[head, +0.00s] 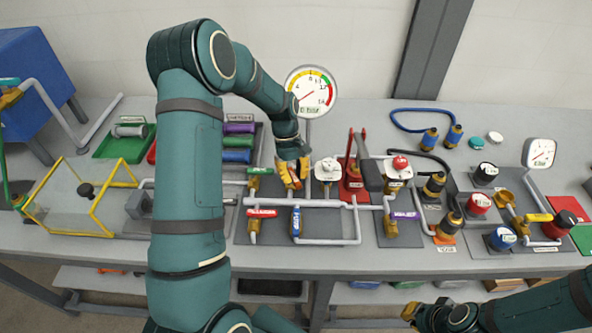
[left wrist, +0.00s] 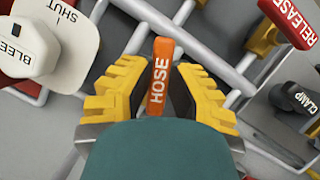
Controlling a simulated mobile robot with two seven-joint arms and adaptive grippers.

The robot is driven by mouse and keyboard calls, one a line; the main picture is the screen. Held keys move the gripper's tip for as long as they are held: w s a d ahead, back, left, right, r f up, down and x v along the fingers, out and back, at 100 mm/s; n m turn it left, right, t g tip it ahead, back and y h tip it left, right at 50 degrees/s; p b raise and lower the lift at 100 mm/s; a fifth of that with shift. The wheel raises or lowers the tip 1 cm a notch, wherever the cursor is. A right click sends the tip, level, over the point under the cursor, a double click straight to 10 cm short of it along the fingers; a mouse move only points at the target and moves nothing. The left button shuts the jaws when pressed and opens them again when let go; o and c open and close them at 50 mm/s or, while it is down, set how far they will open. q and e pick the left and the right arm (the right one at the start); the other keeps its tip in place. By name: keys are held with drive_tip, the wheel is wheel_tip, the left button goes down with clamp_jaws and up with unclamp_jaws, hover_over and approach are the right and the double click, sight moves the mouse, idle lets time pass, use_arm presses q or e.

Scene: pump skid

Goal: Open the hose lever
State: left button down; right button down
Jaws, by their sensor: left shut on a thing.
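The hose lever (left wrist: 158,78) is an orange handle lettered HOSE in the left wrist view. It stands between the yellow fingers of my left gripper (left wrist: 160,92), which is shut on it. Its lower end is hidden by my wrist. In the head view my left gripper (head: 291,174) is over the pipework, and the lever is mostly hidden behind its fingers. My right gripper (head: 412,313) is low at the right, in front of the bench edge and away from the lever; its finger gap does not show clearly.
The white BLEED knob (left wrist: 40,45) is close to the left gripper and also shows in the head view (head: 328,169). A red RELEASE lever (left wrist: 289,20) and a black CLAMP knob (left wrist: 294,98) lie to the right in the wrist view. A gauge (head: 311,91) stands behind.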

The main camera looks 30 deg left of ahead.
use_arm(q)
drive_tip(key=m, duration=0.1)
drive_tip(key=m+g, duration=0.1)
drive_tip(key=m, duration=0.1)
drive_tip(key=s+m+y+p, duration=0.1)
drive_tip(key=shift+a+f+m+g, duration=0.1)
drive_tip(key=shift+a+m+g, duration=0.2)
drive_tip(key=shift+a+m, duration=0.1)
idle(0.4)
drive_tip(key=c, duration=0.9)
unclamp_jaws()
drive_tip(key=shift+w, duration=0.1)
drive_tip(key=v, duration=1.2)
drive_tip(key=shift+d, duration=0.1)
